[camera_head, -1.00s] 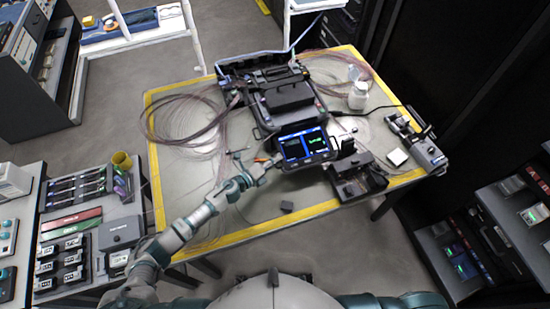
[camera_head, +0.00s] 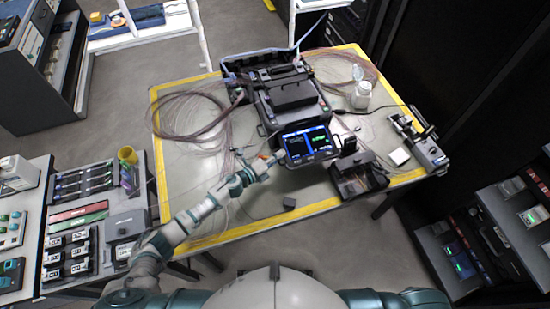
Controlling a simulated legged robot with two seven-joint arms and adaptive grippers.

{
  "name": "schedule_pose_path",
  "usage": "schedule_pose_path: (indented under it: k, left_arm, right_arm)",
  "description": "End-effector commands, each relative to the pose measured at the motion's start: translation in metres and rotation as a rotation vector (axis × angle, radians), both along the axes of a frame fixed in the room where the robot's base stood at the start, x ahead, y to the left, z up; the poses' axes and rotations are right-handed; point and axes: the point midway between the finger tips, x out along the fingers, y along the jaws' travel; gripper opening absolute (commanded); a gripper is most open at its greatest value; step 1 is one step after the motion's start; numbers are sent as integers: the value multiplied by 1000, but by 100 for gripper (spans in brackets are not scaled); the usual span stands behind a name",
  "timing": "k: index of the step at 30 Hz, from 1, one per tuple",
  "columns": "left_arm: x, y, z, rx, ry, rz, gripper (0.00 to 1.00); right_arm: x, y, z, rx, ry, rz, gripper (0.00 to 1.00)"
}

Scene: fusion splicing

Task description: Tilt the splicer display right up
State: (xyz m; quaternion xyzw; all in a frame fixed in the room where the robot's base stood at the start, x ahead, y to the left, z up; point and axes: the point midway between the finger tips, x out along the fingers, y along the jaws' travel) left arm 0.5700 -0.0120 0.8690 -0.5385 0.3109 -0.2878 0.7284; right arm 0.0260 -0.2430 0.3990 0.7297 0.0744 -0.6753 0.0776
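The splicer (camera_head: 292,97) is a dark box standing on the table. Its display (camera_head: 308,143) hangs at its front edge, tilted with the lit blue and green screen facing up towards me. My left gripper (camera_head: 270,159) is at the left edge of the display, close to its lower left corner. I cannot tell whether it touches the display, and its fingers are too small to show whether they are open or shut. My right gripper is out of view.
The table has a yellow taped border (camera_head: 262,226). Thin fibre coils (camera_head: 190,112) lie left of the splicer. A white bottle (camera_head: 361,95) stands to its right.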

Motion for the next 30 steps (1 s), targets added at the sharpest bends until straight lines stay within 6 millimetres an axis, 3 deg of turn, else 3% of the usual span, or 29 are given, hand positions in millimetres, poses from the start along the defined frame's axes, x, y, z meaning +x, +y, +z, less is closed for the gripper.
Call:
schedule_pose_path:
  k: [5,18,30]
  left_arm:
    - [-12,16,1,3,1,1,34]
    - [-68,82,13,2,4,2,34]
    - [-75,91,15,1,2,2,34]
  right_arm:
    - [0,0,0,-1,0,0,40]
    - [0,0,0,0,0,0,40]
    - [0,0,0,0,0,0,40]
